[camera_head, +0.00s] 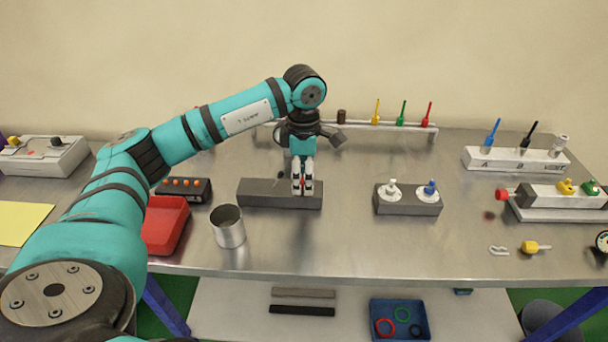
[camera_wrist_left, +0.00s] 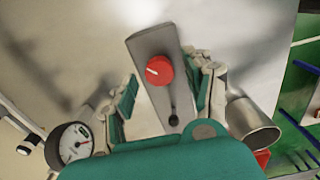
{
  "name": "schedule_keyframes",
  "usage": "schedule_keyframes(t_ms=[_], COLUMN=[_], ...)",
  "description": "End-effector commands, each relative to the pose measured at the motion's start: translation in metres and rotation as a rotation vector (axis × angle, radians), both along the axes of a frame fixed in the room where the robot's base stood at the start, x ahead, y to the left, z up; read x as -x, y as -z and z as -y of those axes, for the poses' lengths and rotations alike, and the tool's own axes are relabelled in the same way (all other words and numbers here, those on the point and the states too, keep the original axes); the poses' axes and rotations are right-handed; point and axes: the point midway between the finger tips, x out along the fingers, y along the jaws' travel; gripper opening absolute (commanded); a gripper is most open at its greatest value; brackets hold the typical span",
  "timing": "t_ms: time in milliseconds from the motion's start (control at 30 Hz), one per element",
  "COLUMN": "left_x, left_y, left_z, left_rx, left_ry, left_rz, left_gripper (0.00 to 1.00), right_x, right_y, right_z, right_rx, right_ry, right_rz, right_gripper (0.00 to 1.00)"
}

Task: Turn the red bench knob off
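The red knob (camera_wrist_left: 159,70) sits on a dark grey block (camera_wrist_left: 148,40) on the bench. Its white mark points to the left in the wrist view. In the head view the block (camera_head: 262,194) stands near the middle of the bench, and the knob is mostly hidden by my fingers. My left gripper (camera_head: 302,186) points down over the block's right end. In the wrist view its fingers (camera_wrist_left: 165,96) are apart, with the knob showing between them; contact cannot be told. A small black lever (camera_wrist_left: 173,119) stands on the same block. My right gripper is not in view.
A steel cup (camera_head: 228,228) and a red tray (camera_head: 165,224) stand left of the block. A block with white and blue knobs (camera_head: 408,206) is to the right. A rail with coloured tools (camera_head: 388,124) stands behind. The bench front centre is clear.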

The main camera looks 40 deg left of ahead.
Motion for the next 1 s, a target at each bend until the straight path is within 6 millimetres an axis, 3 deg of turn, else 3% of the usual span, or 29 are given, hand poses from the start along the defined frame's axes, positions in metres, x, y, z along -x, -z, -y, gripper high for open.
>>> schedule_keyframes(t_ms=[233,700,1000], left_x=[0.0,0.0,0.0], left_y=[-0.008,-0.099,-0.12], left_z=[0.0,0.0,0.0], left_rx=[0.0,0.002,0.0], left_ry=[0.0,0.0,-0.001], left_rz=[0.001,0.003,0.0], left_gripper=[0.52,0.52,0.52], right_x=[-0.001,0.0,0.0], right_y=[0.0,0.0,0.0], right_z=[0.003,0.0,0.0], right_rx=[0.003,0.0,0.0], right_ry=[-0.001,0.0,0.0], right_rz=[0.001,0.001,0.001], right_gripper=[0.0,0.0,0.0])
